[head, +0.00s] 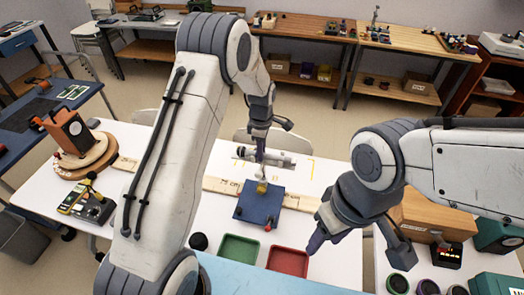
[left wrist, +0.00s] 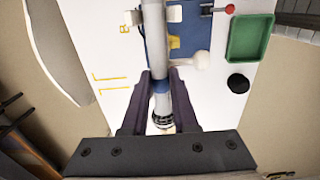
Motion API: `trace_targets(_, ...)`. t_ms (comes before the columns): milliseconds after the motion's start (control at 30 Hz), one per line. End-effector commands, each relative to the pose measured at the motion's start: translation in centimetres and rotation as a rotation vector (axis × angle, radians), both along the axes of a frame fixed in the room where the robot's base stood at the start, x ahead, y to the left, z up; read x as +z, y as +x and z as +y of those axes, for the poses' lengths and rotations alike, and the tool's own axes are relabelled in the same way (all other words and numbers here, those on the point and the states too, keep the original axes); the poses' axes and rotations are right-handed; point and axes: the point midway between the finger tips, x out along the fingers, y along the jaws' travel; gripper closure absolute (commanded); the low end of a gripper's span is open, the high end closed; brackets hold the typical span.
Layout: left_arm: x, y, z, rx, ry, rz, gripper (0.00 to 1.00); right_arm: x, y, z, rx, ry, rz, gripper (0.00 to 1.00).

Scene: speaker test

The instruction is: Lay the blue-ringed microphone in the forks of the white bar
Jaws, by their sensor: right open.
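The microphone (head: 272,157), a pale grey cylinder, lies level above a dark blue base (head: 258,207). My right gripper (head: 356,248) is open and empty, over the table's right front.
A green tray (head: 238,250) and a red tray (head: 288,262) lie in front of the blue base. A wooden strip (head: 225,187) runs behind it. A black round piece (head: 199,241) is left of the green tray. Brown box (head: 425,213) stands at right.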

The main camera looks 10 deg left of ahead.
Motion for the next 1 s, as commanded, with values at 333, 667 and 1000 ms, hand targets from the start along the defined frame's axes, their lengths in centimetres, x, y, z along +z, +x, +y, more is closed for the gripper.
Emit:
trace_targets(333, 0.0, 0.0, 0.0, 0.0, 0.0, 0.0, 0.4, 0.0, 0.0, 0.0, 0.0, 0.0, 0.0, 0.5)
trace_targets(667, 3.6, 0.2, 0.0, 0.0, -0.001, -0.007, 0.4, -1.5, 0.0, 0.0, -0.002, 0.0, 0.0, 0.5)
trace_targets(1000, 9.5, 0.1, 0.0, 0.0, 0.0, -0.004, 0.4, -2.9, 0.0, 0.0, -0.001, 0.0, 0.0, 0.5)
